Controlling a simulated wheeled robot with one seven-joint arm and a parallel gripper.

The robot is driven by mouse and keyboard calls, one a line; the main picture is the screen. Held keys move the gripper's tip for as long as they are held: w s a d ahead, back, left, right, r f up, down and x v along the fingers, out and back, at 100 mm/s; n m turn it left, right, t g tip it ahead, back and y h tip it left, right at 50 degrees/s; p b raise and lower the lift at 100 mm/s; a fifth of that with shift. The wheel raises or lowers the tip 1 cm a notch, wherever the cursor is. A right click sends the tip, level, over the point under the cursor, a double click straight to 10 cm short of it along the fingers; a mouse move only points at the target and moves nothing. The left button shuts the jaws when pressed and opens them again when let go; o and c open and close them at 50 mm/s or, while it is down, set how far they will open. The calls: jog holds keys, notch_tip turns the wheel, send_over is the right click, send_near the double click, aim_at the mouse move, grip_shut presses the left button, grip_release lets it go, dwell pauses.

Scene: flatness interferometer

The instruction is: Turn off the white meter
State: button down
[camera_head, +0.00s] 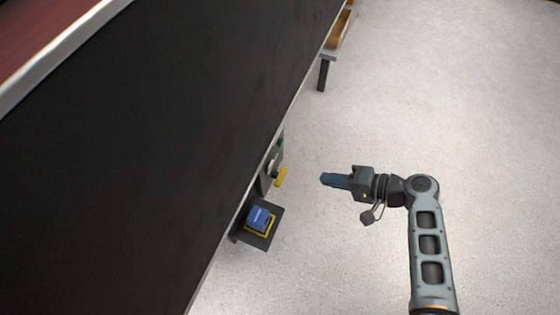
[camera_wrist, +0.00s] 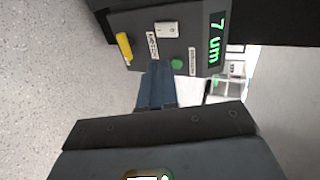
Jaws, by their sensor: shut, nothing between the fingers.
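My gripper (camera_head: 323,179) is shut and empty, its blue fingers pointing left towards a dark panel unit (camera_head: 266,178). In the head view a clear gap separates the fingertips from the unit. In the wrist view my gripper (camera_wrist: 158,64) appears in front of the panel (camera_wrist: 198,28). The panel has a lit green display (camera_wrist: 216,38) reading "7 um", a white switch plate (camera_wrist: 167,29), a green button (camera_wrist: 178,63) and a yellow handle (camera_wrist: 124,47). The label writing is too small to read. I cannot make out a white meter body.
A blue block (camera_head: 259,217) sits on a dark, yellow-edged stand (camera_head: 262,238) below the panel. A large black surface (camera_head: 150,130) fills the left. A bench with a wooden tray (camera_head: 340,30) stands at the top. The pale floor (camera_head: 450,110) to the right is open.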

jog(key=shift+w+a+r, duration=0.1)
jog(key=shift+w+a, duration=0.05)
jog(key=shift+w, duration=0.05)
jog(key=b, duration=0.4)
send_near(270, 168)
notch_tip(270, 168, down, 4)
jog(key=w, duration=0.2)
jog(key=a, duration=0.2)
jog(key=w+a+b, duration=0.1)
jog(key=a, duration=0.2)
jog(key=shift+w+r, duration=0.1)
jog(key=shift+w, duration=0.1)
